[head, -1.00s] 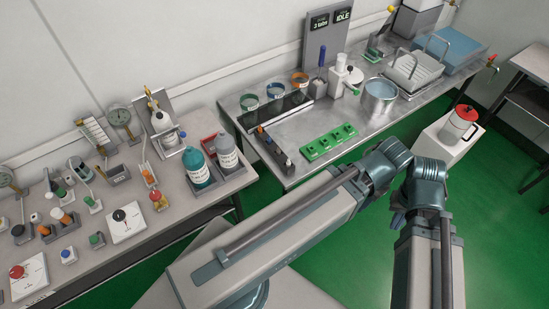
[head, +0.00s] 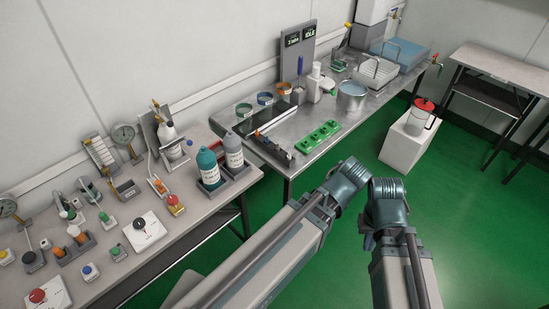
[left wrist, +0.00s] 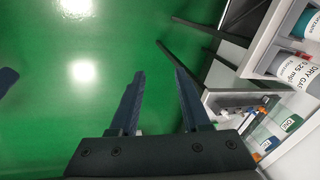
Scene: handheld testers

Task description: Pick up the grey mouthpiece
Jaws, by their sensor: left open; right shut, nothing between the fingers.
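I cannot make out a grey mouthpiece for certain in either view. A dark rack (head: 275,149) with small orange and blue-topped pieces stands at the front left of the metal bench; its pieces are too small to tell apart. My left gripper (left wrist: 159,72) is open and empty in the left wrist view, over green floor beside the benches. In the head view its fingers are hidden. My right gripper (head: 368,240) shows small and dark by the folded right arm, shut and away from the benches.
The metal bench (head: 306,165) bears a green tray (head: 318,136) and a steel pot (head: 351,96). The left bench (head: 190,222) holds testers and two bottles, teal (head: 208,168) and grey (head: 233,153). A white pedestal (head: 404,143) carries a red-lidded pot (head: 422,112). Green floor is free at right.

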